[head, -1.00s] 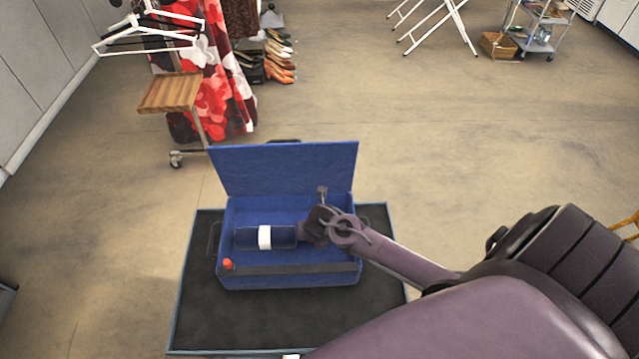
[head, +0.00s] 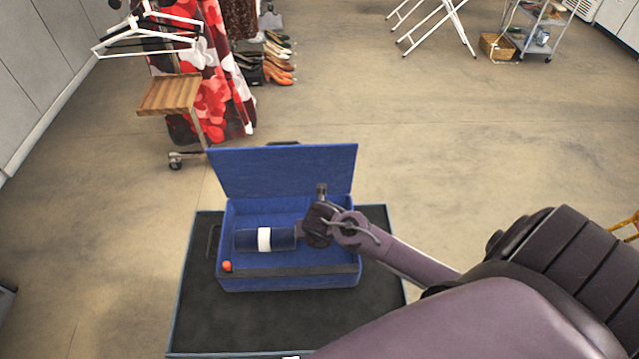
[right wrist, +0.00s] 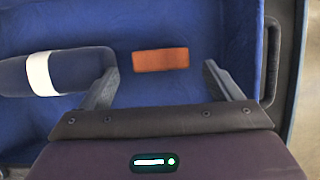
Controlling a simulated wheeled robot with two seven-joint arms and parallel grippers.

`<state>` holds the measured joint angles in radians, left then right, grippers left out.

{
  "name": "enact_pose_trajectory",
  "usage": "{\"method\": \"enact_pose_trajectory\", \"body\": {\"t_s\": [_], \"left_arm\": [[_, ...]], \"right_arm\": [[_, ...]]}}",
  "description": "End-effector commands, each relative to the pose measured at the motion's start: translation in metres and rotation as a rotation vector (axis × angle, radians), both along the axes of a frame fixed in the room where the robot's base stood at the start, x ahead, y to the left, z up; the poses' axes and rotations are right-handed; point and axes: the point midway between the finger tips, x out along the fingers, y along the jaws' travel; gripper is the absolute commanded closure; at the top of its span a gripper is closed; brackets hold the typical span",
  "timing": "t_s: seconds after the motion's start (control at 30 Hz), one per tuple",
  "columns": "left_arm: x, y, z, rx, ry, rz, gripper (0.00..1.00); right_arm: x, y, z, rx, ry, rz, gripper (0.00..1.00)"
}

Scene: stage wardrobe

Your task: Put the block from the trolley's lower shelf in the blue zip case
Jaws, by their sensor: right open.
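The blue zip case (head: 285,170) stands with its lid up on a dark mat-like surface with a blue edge. A brown-orange block (right wrist: 160,60) lies on the case floor in the right wrist view. My right gripper (right wrist: 160,69) is open, its fingers either side of the block's near edge and apart from it. In the head view my right gripper (head: 318,226) is over the case's right half and hides the block. A grey trolley (head: 540,40) stands far off at the top right; its shelf contents are too small to tell. My left gripper is not in view.
A dark blue roll with a white band (head: 264,239) lies in the case, left of my gripper. A small orange-red piece (head: 227,266) is at the case's front left corner. A clothes rail with a wooden shelf (head: 170,93) stands behind left.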

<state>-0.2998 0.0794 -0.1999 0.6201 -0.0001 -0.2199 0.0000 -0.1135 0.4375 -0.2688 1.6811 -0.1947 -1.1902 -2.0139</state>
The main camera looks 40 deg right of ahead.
Motion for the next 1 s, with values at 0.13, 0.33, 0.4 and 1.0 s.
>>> {"method": "enact_pose_trajectory", "body": {"t_s": [0.13, 0.33, 0.4, 1.0], "left_arm": [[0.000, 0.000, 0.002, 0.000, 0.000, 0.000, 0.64], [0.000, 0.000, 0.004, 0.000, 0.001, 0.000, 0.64], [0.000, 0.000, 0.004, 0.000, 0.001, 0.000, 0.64], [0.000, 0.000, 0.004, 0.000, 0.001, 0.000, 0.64]], "right_arm": [[-0.011, 0.007, 0.032, 0.002, -0.002, 0.000, 0.15], [-0.021, 0.014, 0.061, 0.004, -0.001, -0.001, 0.15], [-0.024, 0.015, 0.066, 0.002, 0.000, -0.001, 0.15], [-0.025, 0.015, 0.071, 0.000, 0.000, -0.001, 0.15]]}}
